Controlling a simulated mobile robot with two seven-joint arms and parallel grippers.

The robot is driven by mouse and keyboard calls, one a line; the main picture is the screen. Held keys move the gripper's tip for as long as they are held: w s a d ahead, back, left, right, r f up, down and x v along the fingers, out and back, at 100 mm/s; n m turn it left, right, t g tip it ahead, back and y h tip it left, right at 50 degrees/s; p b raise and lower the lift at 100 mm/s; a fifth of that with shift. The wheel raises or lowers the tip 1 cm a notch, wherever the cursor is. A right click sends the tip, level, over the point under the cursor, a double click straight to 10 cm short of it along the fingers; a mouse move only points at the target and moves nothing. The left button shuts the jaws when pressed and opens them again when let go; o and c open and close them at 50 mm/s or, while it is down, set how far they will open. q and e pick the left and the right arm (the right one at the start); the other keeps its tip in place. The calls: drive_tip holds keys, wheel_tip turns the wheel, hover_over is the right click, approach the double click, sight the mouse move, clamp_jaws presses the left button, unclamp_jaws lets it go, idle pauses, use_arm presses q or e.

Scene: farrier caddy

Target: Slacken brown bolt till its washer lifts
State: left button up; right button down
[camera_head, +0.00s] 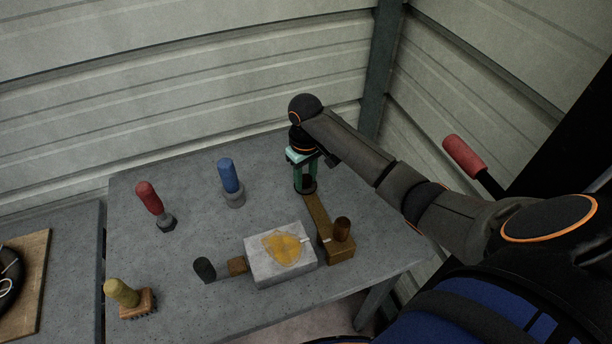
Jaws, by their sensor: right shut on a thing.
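A brown upright peg (342,228), which looks like the brown bolt, stands on a brown block at the table's right. I cannot make out a washer. A flat brown bar (318,213) runs from beside this block back to my right gripper. My right gripper (306,188) points down at the bar's far end. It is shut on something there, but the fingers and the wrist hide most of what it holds. My left gripper is not in view.
A grey block with a yellow patch (262,268) sits left of the bar. Red-handled (149,197), blue-handled (229,176), yellow-handled (121,292) and dark-handled (204,268) tools stand or lie on the grey table (190,240). Corrugated walls stand close behind.

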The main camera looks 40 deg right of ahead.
drive_tip(key=c, duration=0.7)
unclamp_jaws()
drive_tip(key=m, duration=0.6)
drive_tip(key=n, duration=0.6)
